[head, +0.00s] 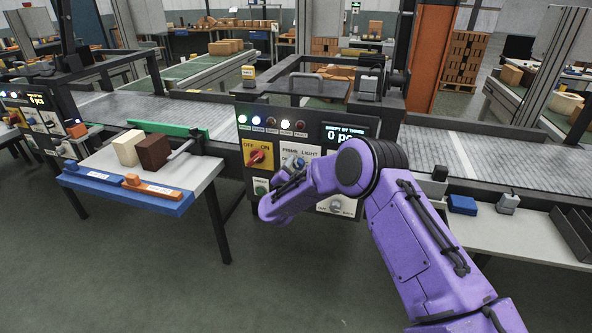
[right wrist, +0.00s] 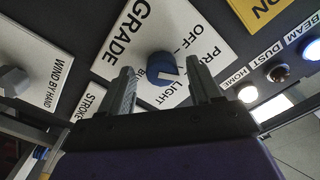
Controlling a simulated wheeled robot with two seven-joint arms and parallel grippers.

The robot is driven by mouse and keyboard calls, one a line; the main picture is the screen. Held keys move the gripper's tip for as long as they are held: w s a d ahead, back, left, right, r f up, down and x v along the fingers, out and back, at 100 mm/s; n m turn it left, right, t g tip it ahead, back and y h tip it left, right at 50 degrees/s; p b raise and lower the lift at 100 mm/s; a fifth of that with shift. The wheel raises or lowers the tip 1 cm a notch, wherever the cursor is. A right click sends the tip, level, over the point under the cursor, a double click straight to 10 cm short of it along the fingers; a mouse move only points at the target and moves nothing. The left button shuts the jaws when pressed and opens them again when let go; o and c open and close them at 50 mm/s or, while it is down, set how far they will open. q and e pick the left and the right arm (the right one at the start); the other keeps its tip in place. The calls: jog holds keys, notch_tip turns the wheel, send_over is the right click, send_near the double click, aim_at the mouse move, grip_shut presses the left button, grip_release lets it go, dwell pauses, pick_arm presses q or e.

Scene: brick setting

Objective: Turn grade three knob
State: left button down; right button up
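The grade knob (right wrist: 162,68) is round and blue with a white pointer mark, on a white plate (right wrist: 128,42) lettered GRADE, OFF and LIGHT in the right wrist view; other lettering is partly covered. My right gripper (right wrist: 163,80) is open, with one finger on each side of the knob. A gap shows between the knob and each finger; contact cannot be seen. In the head view my purple right arm reaches to the machine's front panel, and its gripper (head: 290,168) is at the PRIME LIGHT plate (head: 303,152), hiding much of it. My left gripper is not in view.
A red knob (head: 258,157) on a yellow plate is left of the grade plate. A grey WIND BY HAND knob (right wrist: 14,80) is nearby. Indicator lights (head: 272,122) and a display (head: 347,132) are above. A side table (head: 185,170) with blocks stands left.

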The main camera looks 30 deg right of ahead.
jog(key=b+v, duration=0.2)
jog(key=v, duration=0.8)
jog(key=shift+s+a, duration=0.15)
jog(key=shift+s, duration=0.1)
